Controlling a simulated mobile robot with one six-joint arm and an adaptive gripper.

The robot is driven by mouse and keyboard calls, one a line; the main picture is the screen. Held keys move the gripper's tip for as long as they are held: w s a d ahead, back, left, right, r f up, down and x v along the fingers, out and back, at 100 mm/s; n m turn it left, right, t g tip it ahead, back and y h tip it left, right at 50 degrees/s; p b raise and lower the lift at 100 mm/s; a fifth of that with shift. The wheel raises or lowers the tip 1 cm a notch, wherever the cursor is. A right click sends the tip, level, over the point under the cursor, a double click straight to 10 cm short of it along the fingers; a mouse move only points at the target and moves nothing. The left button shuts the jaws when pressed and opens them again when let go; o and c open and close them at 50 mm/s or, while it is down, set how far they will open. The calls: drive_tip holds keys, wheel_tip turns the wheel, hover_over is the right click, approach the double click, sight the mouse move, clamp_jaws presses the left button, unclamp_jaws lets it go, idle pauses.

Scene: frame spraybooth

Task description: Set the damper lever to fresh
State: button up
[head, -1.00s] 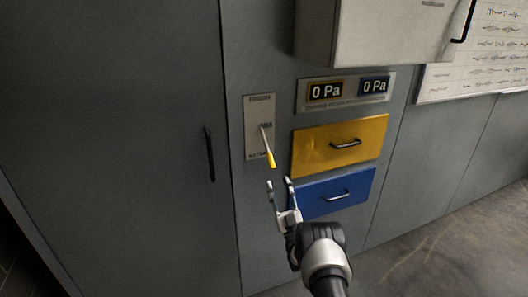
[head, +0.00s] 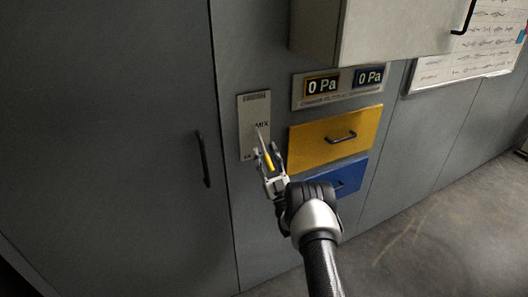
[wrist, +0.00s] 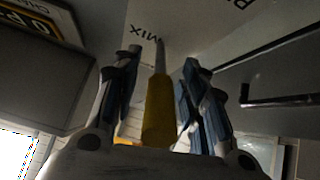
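The damper lever (head: 267,159) is a thin metal rod with a yellow handle, on a pale plate (head: 246,120) on the grey wall. The lever slants down and slightly right in the head view. My gripper (head: 267,155) is open with its fingers on either side of the handle. In the wrist view the yellow handle (wrist: 160,110) stands between the two fingers (wrist: 160,65), with gaps showing beside it.
A yellow drawer (head: 310,146) and a blue drawer (head: 354,178) with handles sit right of the plate. Above them are two 0 Pa displays (head: 340,85) and a jutting grey cabinet (head: 390,30). A black door handle (head: 203,160) is at left.

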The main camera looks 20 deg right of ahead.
drive_tip(key=shift+c, duration=0.5)
clamp_jaws()
